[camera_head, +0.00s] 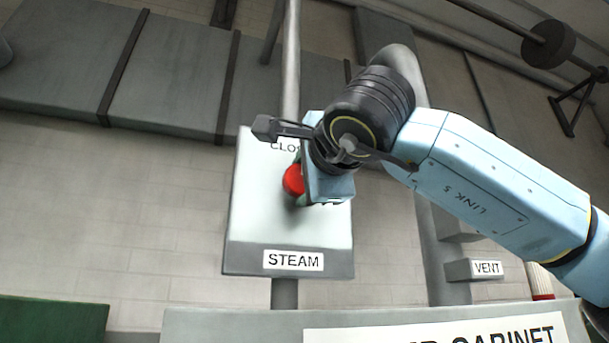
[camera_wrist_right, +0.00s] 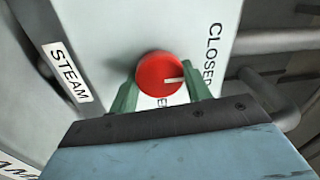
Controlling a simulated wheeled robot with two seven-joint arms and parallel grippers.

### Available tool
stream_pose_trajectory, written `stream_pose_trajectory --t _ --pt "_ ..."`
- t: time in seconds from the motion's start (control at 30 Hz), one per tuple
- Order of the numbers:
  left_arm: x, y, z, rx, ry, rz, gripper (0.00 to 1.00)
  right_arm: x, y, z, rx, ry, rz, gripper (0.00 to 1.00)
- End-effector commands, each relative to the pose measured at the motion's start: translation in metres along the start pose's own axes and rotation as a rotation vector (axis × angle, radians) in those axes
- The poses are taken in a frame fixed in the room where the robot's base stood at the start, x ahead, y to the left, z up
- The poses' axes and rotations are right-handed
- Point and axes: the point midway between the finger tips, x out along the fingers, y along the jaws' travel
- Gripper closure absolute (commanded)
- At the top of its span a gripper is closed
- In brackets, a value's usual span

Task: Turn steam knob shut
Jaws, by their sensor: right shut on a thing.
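The steam knob is a round red knob (camera_head: 293,180) on a pale panel (camera_head: 250,225) labelled STEAM (camera_head: 293,261). In the right wrist view the knob (camera_wrist_right: 158,74) shows a white pointer line aimed toward the side with the word CLOSED (camera_wrist_right: 213,47). My right gripper (camera_wrist_right: 160,88) has its green fingers on either side of the knob and is shut on it. In the head view the gripper body covers the knob's right part and much of the panel's lettering. My left gripper is not in view.
A vertical pipe (camera_head: 291,60) runs above the panel. A VENT label (camera_head: 487,268) sits at the lower right. A grey cabinet top (camera_head: 230,325) spans the bottom, with a green block (camera_head: 50,322) at the lower left.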

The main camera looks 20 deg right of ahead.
Motion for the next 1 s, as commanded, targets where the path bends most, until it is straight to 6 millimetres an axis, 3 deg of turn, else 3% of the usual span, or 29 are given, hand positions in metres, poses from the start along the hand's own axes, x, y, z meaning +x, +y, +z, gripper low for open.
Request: stream_pose_trajectory --t 0.57,0.6,0.73,1.0 --pt "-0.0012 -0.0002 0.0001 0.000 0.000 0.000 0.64 -0.0013 -0.0039 -0.0014 -0.029 -0.001 -0.011 0.75" --pt "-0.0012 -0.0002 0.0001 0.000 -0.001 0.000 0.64 -0.0014 -0.0040 -0.0015 -0.029 -0.001 -0.011 0.48" --pt "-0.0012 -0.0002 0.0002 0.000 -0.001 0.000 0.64 -0.0011 -0.0031 -0.0011 -0.029 -0.001 -0.009 0.31" --pt "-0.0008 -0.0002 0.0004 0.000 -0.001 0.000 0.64 -0.0010 -0.0014 -0.0003 -0.029 -0.003 -0.005 0.31"
